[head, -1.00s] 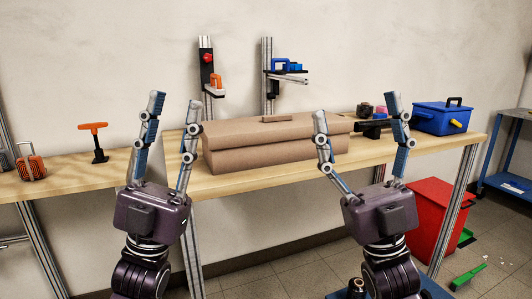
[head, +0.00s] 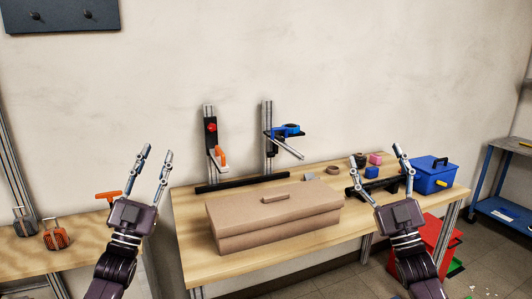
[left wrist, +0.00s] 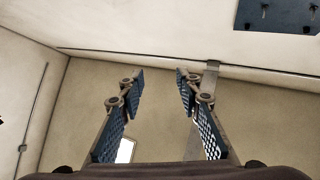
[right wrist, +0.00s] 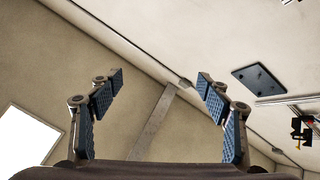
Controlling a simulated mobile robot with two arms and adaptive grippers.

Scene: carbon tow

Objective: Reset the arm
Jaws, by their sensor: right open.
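My left gripper (head: 156,150) is raised in front of the left side of the workbench, fingers pointing up. Its two fingers stand apart with nothing between them, as the left wrist view (left wrist: 155,78) also shows. My right gripper (head: 395,150) is raised at the right side of the bench, fingers up and apart. It is empty in the right wrist view (right wrist: 160,78). Both wrist cameras look up at walls and ceiling. A closed brown box (head: 275,215) with a handle on its lid lies on the bench between the grippers, apart from both.
The wooden bench (head: 190,240) carries two upright clamp stands, one with a red knob (head: 211,127) and one blue (head: 287,130). A blue toolbox (head: 434,178) stands at the right end, a red bin (head: 435,240) below. Orange tools (head: 56,238) are on the left table.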

